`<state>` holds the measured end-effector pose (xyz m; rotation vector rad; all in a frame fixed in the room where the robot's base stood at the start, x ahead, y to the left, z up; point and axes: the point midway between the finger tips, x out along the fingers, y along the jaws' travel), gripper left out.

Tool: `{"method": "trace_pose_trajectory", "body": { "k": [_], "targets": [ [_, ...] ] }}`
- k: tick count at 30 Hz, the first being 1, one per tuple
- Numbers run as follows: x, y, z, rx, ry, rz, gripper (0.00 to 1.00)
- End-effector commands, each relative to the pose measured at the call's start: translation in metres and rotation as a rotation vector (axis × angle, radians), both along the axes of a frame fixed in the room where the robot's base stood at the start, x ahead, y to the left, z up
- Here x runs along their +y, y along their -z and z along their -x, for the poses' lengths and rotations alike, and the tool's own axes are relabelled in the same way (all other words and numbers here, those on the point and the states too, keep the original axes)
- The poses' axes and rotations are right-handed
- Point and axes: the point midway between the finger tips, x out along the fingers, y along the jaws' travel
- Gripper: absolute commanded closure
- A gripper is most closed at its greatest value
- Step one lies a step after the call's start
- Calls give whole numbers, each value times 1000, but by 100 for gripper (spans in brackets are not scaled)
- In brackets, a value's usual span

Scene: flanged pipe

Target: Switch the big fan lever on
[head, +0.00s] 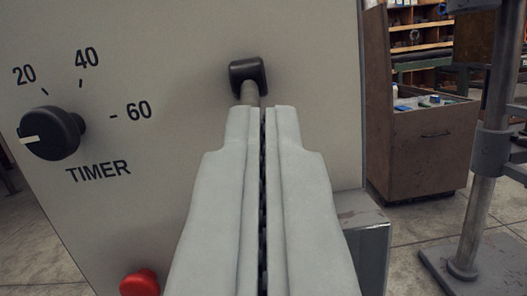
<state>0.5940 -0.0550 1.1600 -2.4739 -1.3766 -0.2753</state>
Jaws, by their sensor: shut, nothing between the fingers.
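A lever with a black knob (248,75) on a short metal stem (250,97) stands out from the beige panel (190,60) at the top middle. I see no label beside it, so I cannot tell whether it is the big fan lever. My gripper (264,108) is shut and empty, its two grey fingers side by side. The fingertips are just below the knob in the picture and cover the stem's lower part. I cannot tell whether they touch the stem.
A black timer dial (52,135) marked 20, 40 and 60 is on the panel's left. A red button (139,283) is at the bottom left. Behind, to the right, stand a brown wooden cabinet (430,155) and a grey metal post (480,190), with concrete floor between.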

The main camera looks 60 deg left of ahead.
Motion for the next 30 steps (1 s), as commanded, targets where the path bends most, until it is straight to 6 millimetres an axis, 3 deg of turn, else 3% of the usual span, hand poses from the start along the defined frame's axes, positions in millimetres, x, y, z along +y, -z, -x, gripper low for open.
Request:
{"method": "trace_pose_trajectory", "body": {
  "k": [12, 30],
  "targets": [
    [4, 15, -2, 1, -2, -1, 100],
    [4, 16, -3, 7, -4, 1, 100]
  ]
}}
